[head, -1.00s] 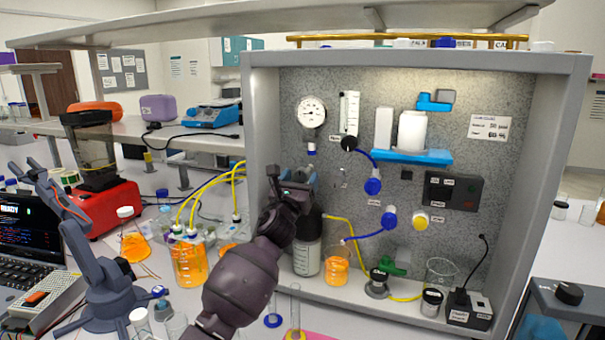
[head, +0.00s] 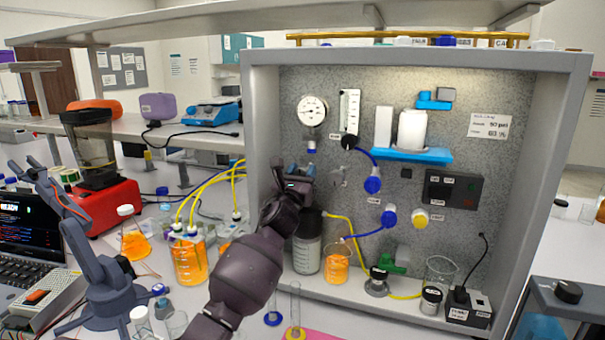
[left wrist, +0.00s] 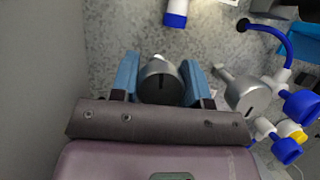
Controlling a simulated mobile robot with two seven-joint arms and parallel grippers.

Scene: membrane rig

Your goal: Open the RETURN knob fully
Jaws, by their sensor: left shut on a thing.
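My left gripper (head: 300,172) is at the left part of the rig's speckled back panel, below the round gauge. My right gripper is not in view.
The gauge (head: 312,111) and a flow meter (head: 349,112) are above. Blue connectors (head: 372,181) with tubing are to the right. The rig's side wall (head: 258,130) is close on the left.

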